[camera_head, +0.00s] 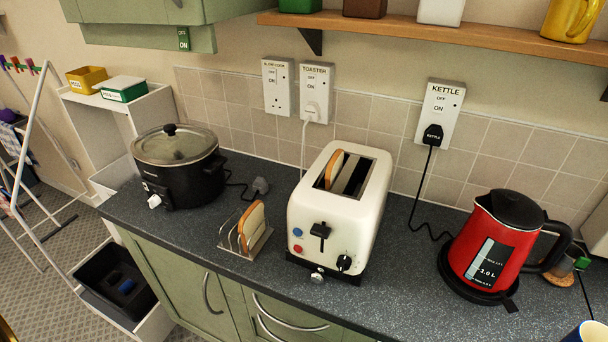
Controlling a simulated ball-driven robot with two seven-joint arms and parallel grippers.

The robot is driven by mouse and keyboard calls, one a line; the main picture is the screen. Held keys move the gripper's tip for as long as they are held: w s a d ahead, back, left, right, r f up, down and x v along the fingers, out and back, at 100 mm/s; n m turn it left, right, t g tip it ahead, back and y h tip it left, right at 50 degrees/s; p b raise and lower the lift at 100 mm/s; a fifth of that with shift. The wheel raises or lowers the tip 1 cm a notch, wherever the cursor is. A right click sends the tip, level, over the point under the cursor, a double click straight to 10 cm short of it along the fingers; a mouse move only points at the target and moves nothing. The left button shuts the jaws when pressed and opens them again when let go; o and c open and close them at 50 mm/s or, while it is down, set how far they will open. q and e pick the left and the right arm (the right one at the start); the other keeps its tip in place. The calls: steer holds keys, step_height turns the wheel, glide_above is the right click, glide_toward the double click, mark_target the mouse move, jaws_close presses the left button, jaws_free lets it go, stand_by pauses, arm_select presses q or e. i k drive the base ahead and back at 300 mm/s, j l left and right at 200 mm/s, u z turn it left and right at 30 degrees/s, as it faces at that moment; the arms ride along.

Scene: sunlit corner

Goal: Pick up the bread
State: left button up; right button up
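One slice of bread (251,226) stands upright in a small wire toast rack (231,242) on the dark worktop, left of the toaster. Another slice of bread (334,169) sits in the left slot of the white toaster (314,215), with its top edge showing above the slot. The toaster's other slot looks empty. Neither of my grippers shows in this view.
A black slow cooker (178,170) with a glass lid stands to the left, its loose plug lying on the worktop. A red kettle (494,245) stands to the right. A wooden shelf (440,33) overhangs the back. Worktop between toaster and kettle is mostly clear, apart from the kettle cord.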

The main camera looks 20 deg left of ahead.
mark_target(253, 215)
steer(key=j+u, duration=0.2)
steer(key=u, duration=0.85)
steer(key=k+j, duration=0.05)
